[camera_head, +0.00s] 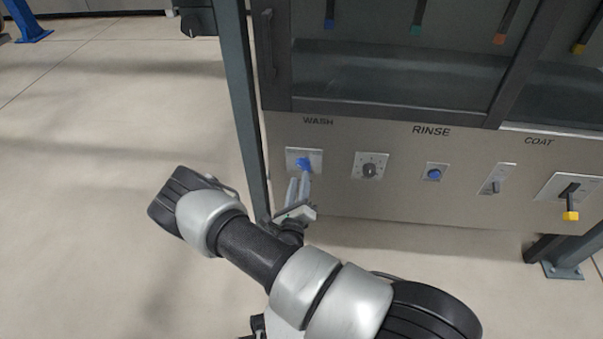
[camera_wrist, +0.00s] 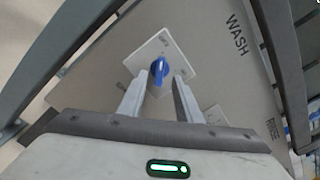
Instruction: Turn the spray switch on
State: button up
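A blue rotary knob (camera_head: 304,163) sits on a light square plate below the word WASH on the machine's front panel. In the wrist view the blue knob (camera_wrist: 160,67) shows between and just beyond my fingertips. My gripper (camera_wrist: 160,80) is open, one finger on each side of the knob's line; I cannot tell whether they touch it. In the head view my gripper (camera_head: 299,180) reaches up to this plate from below and partly covers it. No label reading "spray" is legible, so I cannot tell which control is the spray switch.
Right of the knob are a grey dial (camera_head: 369,170), a blue button (camera_head: 434,174) below RINSE, a toggle switch (camera_head: 495,184) and a yellow-tipped lever (camera_head: 570,213) below COAT. A dark frame post (camera_head: 242,100) stands left of the panel.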

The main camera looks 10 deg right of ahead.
aim_at(302, 168)
jog(key=shift+b+x, duration=0.5)
jog(key=shift+x, duration=2.3)
grip_shut()
